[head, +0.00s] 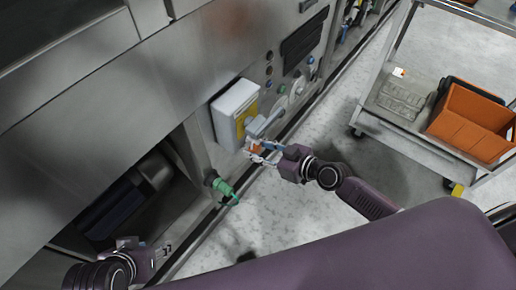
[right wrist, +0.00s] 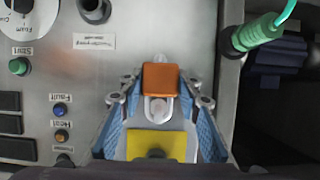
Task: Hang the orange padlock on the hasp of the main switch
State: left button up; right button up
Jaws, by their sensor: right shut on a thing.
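The orange padlock (right wrist: 161,78) is between the fingertips of my right gripper (right wrist: 160,98), which is shut on it. A pale loop shows just below its body in the right wrist view; I cannot tell whether it is the shackle or part of the hasp. In the head view the padlock (head: 255,149) and right gripper (head: 262,153) are just below the main switch's grey handle (head: 266,121), near its pale box (head: 234,105). Whether the padlock touches the hasp is hidden. My left gripper (head: 132,243) is at lower left, away from the switch; its jaw opening is unclear.
Buttons (right wrist: 60,110) line the metal panel. A green hose connector (head: 222,187) projects below the switch. An open recess (head: 130,200) lies left of it. A cart with an orange bin (head: 466,121) stands at right. The floor between is clear.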

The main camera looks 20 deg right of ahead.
dwell(0.4)
jog(key=o, duration=1.3)
jog(key=v, duration=1.2)
